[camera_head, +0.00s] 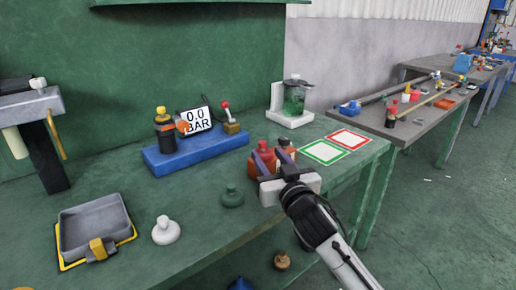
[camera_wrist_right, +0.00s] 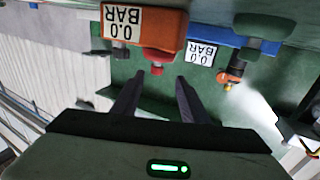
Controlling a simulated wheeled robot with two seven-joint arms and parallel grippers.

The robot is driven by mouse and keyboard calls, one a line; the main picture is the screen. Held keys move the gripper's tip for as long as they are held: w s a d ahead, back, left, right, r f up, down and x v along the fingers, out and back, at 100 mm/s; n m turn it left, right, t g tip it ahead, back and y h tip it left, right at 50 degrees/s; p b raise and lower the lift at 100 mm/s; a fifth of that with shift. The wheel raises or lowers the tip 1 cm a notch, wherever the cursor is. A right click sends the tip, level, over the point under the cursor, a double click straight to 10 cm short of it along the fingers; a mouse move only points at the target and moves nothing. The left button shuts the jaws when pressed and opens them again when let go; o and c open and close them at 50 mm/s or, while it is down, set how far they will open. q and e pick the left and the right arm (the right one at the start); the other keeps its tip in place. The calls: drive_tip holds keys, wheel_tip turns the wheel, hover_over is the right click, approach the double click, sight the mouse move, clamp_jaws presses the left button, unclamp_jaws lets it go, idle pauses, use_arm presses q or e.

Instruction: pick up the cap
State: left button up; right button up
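A red round cap-like piece (camera_wrist_right: 160,62) sticks out of an orange box (camera_wrist_right: 145,27) with a "0.0 BAR" label in the right wrist view. My right gripper (camera_wrist_right: 158,84) has its two dark fingers apart, with the red piece just beyond and between the tips; nothing is held. In the head view the right gripper (camera_head: 274,148) is over the table in front of the orange box (camera_head: 284,158), largely hiding it and the red piece. A white knob-shaped piece (camera_head: 166,231) and a dark green one (camera_head: 232,196) stand on the table. My left gripper is not in view.
The green table (camera_head: 120,185) holds a blue block (camera_head: 195,150) with a gauge sign, a grey tray (camera_head: 93,226), a white stand with a green jug (camera_head: 294,98), and red and green framed mats (camera_head: 348,139). Bare table lies between the tray and the blue block.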

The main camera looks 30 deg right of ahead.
sight(264, 145)
drive_tip(key=x, duration=0.7)
drive_tip(key=shift+d+r, duration=0.2)
drive_tip(key=shift+d, duration=0.15)
drive_tip(key=shift+c, duration=0.4)
clamp_jaws()
